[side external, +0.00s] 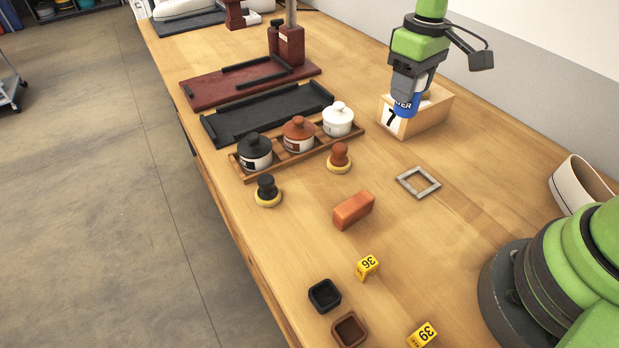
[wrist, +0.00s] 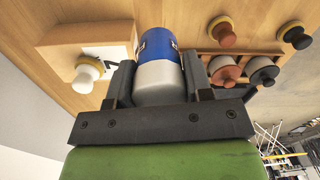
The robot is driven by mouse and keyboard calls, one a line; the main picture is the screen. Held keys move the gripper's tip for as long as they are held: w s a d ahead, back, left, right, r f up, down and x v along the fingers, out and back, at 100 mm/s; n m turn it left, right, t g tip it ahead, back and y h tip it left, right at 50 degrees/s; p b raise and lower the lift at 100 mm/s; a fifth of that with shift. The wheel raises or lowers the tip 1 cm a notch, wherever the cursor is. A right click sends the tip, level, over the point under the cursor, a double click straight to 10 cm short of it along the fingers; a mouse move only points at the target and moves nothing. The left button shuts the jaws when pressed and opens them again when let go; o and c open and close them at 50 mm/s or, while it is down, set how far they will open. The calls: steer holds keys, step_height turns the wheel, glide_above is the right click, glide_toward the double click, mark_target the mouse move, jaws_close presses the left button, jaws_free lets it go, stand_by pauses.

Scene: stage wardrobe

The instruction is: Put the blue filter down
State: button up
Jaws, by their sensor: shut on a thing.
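The blue filter (side external: 407,101) is a blue and white cylinder with lettering on its side. It also shows in the wrist view (wrist: 157,75), with its white end towards my gripper (wrist: 158,85). My gripper (side external: 408,82) is shut on it, with one finger on each side. In the side external view the filter is in front of a light wooden box marked 7 (side external: 420,118), near the box's left end. I cannot tell whether the filter touches the box or the table. The filter's far end is hidden in the wrist view.
Three lidded jars (side external: 299,134) stand in a wooden rack to the left. Black (side external: 267,190) and brown (side external: 339,158) knobbed applicators, a grey square frame (side external: 418,181) and an orange block (side external: 353,210) lie nearer. A white-knobbed piece (wrist: 87,75) is at the box. Table around the frame is clear.

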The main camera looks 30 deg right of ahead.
steer(key=w+a, duration=0.3)
steer(key=a, duration=1.6)
steer(key=shift+a+f, duration=0.1)
steer(key=shift+f, duration=4.8)
steer(key=shift+f, duration=0.2)
steer(key=o, duration=0.9)
steer(key=shift+o, duration=0.2)
steer(key=shift+r, duration=0.15)
